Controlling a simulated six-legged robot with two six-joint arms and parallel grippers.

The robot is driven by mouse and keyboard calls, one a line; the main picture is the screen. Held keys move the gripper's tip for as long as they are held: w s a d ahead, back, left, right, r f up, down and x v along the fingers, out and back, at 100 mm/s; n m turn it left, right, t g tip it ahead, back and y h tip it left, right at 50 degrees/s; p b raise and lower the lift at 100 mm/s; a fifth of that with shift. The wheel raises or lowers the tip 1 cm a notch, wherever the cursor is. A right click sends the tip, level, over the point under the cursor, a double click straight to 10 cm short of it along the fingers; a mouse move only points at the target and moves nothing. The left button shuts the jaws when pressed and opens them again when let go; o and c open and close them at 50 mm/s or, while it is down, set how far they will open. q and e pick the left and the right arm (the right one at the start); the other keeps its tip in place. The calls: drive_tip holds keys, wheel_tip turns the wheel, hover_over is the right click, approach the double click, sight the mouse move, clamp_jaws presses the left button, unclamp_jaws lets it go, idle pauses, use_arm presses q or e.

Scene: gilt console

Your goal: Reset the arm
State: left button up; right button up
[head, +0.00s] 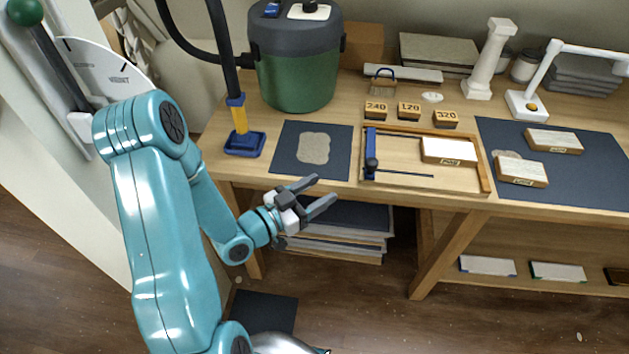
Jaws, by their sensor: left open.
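My left arm comes in from the left, and its gripper (324,194) is open and empty. The gripper shows in front of the workbench's front edge, near the small dark mat (283,159). No object shows between its fingers. My right gripper is not in the head view.
The wooden bench (226,173) bears a green vacuum canister (300,80), a wooden tray (440,185) with a blue clamp, grit blocks (409,112), a large dark mat (590,190) with wooden blocks, and a white lamp (537,80). Boards lie stacked (340,248) below.

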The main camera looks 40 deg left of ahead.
use_arm(q)
drive_tip(key=shift+s, duration=0.15)
idle(0.5)
drive_tip(key=w+d+f+m+g+h, duration=0.1)
drive_tip(key=w+d+f+g+h, duration=0.15)
drive_tip(key=d, duration=0.65)
drive_tip(key=w+d+f+m+g+h, duration=0.15)
drive_tip(key=d+f, duration=0.25)
drive_tip(key=d, duration=0.5)
drive_tip(key=s+d+f+n+g+y, duration=0.2)
drive_tip(key=s+f+n+g, duration=0.4)
drive_tip(key=s+f+g, duration=0.7)
drive_tip(key=s+f+y, duration=0.1)
drive_tip(key=s+f, duration=0.2)
drive_tip(key=s, duration=0.1)
drive_tip(key=shift+d+n, duration=0.3)
drive_tip(key=shift+n, duration=0.05)
